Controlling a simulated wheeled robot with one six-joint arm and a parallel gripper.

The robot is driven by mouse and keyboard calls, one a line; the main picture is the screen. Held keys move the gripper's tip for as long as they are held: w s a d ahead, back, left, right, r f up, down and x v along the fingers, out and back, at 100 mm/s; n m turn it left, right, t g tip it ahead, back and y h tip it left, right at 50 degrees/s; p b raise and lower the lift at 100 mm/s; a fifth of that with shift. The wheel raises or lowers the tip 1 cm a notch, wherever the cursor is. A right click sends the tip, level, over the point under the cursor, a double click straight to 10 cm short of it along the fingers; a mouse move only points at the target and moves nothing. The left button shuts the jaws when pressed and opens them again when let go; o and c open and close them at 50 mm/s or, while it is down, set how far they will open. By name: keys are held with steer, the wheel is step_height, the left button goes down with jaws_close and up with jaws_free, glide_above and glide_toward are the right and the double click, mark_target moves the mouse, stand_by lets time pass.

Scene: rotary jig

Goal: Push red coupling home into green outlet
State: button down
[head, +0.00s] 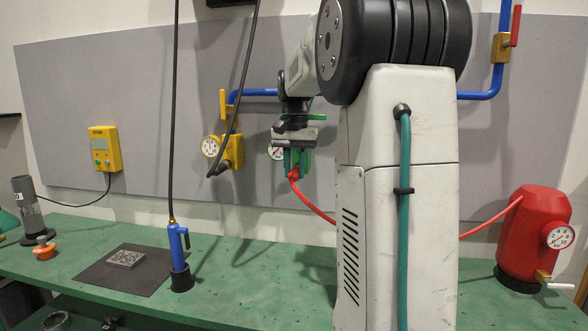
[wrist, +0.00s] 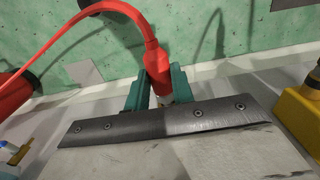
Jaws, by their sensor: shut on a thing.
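My gripper (head: 294,172) is shut on the red coupling (head: 294,175) in front of the grey back panel. In the wrist view its teal fingers (wrist: 160,90) pinch the coupling (wrist: 156,62), and the red hose trails from it. The green outlet (head: 309,158) shows only in part in the head view, behind my gripper. Its small gauge and green lever (head: 318,117) stick out beside the gripper. Whether the coupling touches the outlet is hidden.
A yellow outlet (head: 233,151) with a gauge is left of my gripper. The red hose (head: 315,207) runs behind my arm toward a red tank (head: 534,235) at right. A blue tool (head: 178,248) stands upright on the green bench (head: 235,275). A black cable hangs left of my gripper.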

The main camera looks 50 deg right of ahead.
mark_target(295, 169)
steer(key=shift+w+d, duration=0.2)
steer(key=shift+d, duration=0.2)
steer(key=c, duration=1.1)
jaws_free()
steer(key=shift+r, duration=0.1)
step_height(295, 169, up, 8)
steer(key=shift+f, duration=0.15)
steer(key=shift+a, duration=0.1)
steer(key=s+a+f+n, duration=0.2)
steer(key=s+a+n, duration=0.1)
steer(key=a, duration=1)
steer(key=s+a+f+n, duration=0.3)
steer(key=s+a+f, duration=0.2)
steer(key=s+a, duration=0.1)
steer(key=s+a+f+n+t, duration=0.1)
steer(key=s+a+f+n, duration=0.2)
steer(key=s+a+f, duration=0.3)
steer(key=s+a+f+n, duration=0.3)
steer(key=s+a+f, duration=0.3)
steer(key=s+a, duration=0.1)
steer(key=shift+s+a, duration=0.1)
steer(key=shift+s, duration=0.1)
